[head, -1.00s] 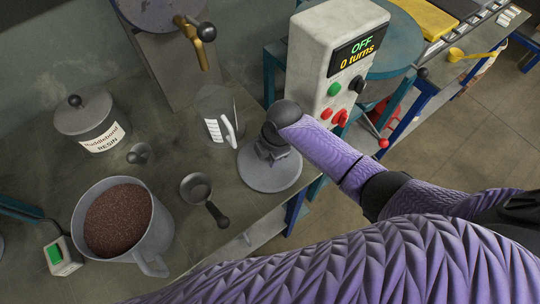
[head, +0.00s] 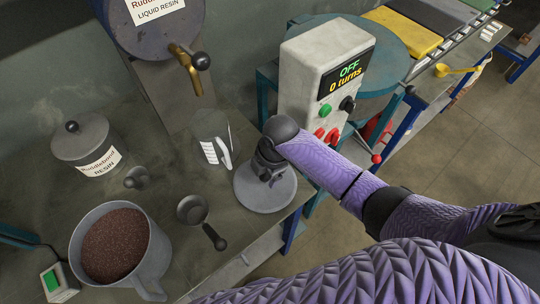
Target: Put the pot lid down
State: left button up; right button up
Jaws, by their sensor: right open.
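The pot lid (head: 265,197) is a flat grey disc. It lies flat on the bench near its right edge. My right gripper (head: 268,175) is right above the middle of the lid, pointing down, with its jaws open. The gripper hides the lid's middle, so I cannot tell whether the fingers still touch a knob there. A grey pot (head: 150,262) with a side handle stands uncovered at the lower left, filled with brown granules. My left gripper is not in view.
A dark scoop (head: 192,210) lies between pot and lid. A clear jug (head: 213,140) stands behind the lid. A lidded resin jar (head: 85,145) is at left. The control box (head: 315,75), reading OFF and 0 turns, stands to the right, behind my right gripper.

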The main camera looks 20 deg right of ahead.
notch_tip(320, 180, up, 9)
jog(key=s+d+p, duration=0.1)
jog(key=p, duration=0.2)
jog(key=shift+r, duration=0.1)
